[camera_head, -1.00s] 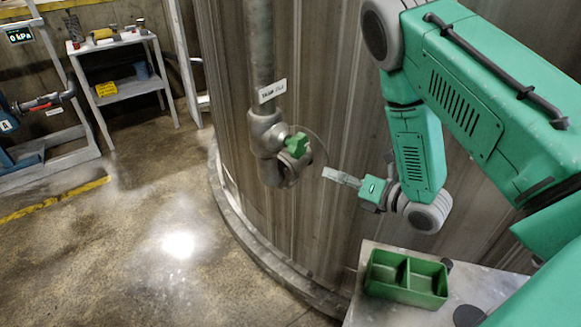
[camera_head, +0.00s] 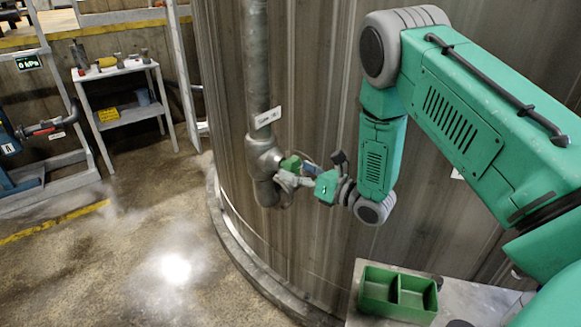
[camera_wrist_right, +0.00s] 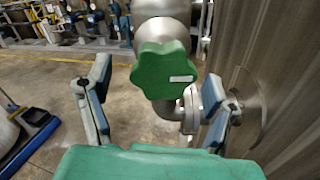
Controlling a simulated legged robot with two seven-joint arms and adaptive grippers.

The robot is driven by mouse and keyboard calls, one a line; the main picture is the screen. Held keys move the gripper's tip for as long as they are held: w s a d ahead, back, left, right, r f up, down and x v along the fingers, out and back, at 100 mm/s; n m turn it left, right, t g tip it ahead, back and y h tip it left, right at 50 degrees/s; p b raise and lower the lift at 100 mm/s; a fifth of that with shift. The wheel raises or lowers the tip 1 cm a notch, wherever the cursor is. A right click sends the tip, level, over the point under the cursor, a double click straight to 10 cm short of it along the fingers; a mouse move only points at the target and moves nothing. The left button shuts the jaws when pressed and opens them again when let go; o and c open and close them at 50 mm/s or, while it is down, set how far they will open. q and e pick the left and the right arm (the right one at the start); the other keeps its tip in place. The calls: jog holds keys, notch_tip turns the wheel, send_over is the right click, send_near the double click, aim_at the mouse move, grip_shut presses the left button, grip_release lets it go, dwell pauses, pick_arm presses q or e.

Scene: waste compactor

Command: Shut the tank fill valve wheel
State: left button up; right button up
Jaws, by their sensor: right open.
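The tank fill valve wheel is a green lobed knob (camera_head: 290,163) on the grey valve body at the foot of the vertical pipe (camera_head: 257,70). It also shows close up in the right wrist view, as a green wheel (camera_wrist_right: 160,70) with a small white mark. My right gripper (camera_head: 297,172) is at the wheel in the head view and partly covers it. In the right wrist view my right gripper (camera_wrist_right: 157,80) is open, with one finger on each side of the wheel and gaps between. The wheel lies ahead of my palm. My left gripper is not in view.
The large tank wall (camera_head: 320,90) stands right behind the valve. A green two-part bin (camera_head: 398,312) sits on a small table (camera_head: 470,300) at the lower right. A white shelf (camera_head: 118,70) stands at the back left.

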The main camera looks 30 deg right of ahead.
jog(key=shift+x, duration=0.9)
jog(key=shift+w, duration=0.15)
jog(key=shift+d, duration=0.25)
jog(key=shift+f, duration=0.1)
jog(key=c, duration=1.2)
jog(key=shift+a, duration=0.2)
jog(key=shift+d+m, duration=0.1)
jog(key=shift+m, duration=0.2)
